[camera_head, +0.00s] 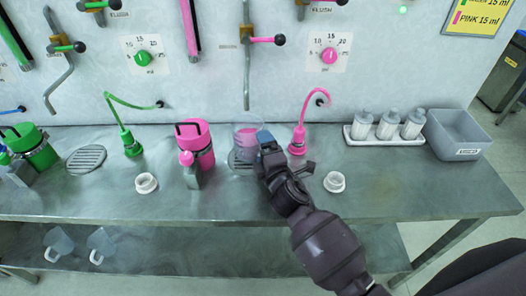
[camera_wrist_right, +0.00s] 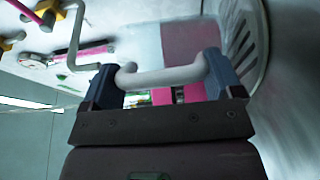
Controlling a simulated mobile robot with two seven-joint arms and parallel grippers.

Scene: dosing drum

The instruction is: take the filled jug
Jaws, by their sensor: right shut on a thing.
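The clear jug (camera_head: 246,128) with pink liquid in it stands upright at the drain grate (camera_head: 234,165) in the head view, between the pink drum and the pink hose. My right gripper (camera_head: 267,146) is at the jug's right front side. In the right wrist view the jug's pale handle (camera_wrist_right: 165,77) runs between the two fingers of the right gripper (camera_wrist_right: 168,84), which are shut on it. The pink liquid shows behind the handle. I cannot tell whether the jug's base touches the grate. My left gripper is not in view.
The pink drum (camera_head: 196,142) stands close on the jug's left. The pink hose (camera_head: 298,140) and a white ring cap (camera_head: 334,182) are on its right. White bottles in a tray (camera_head: 372,139) and a grey bin (camera_head: 458,140) are further right. The bench front right is clear.

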